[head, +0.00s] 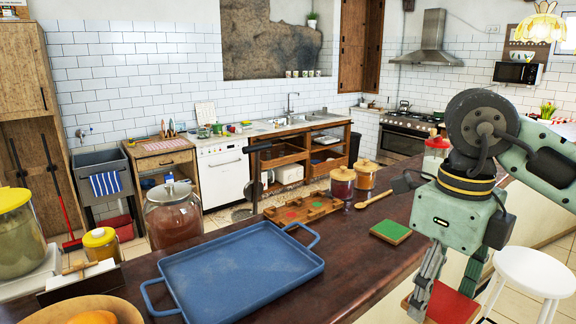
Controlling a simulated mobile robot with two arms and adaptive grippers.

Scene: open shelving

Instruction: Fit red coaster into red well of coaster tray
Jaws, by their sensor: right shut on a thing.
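The red coaster (452,306) is a flat square with a red face and wooden edges, at the lower right of the head view. My right gripper (440,290) points down and is shut on it, beyond the front edge of the counter; the fingers hide part of it. The wooden coaster tray (331,207) lies on the counter, left of and farther back than my right gripper. A red well (291,214) and a green patch (314,204) show in it. My left gripper is out of view.
A green-topped coaster (390,231) lies on the dark counter between the coaster tray and my right gripper. A blue tray (240,270) fills the front middle. A white stool (532,272) stands at right.

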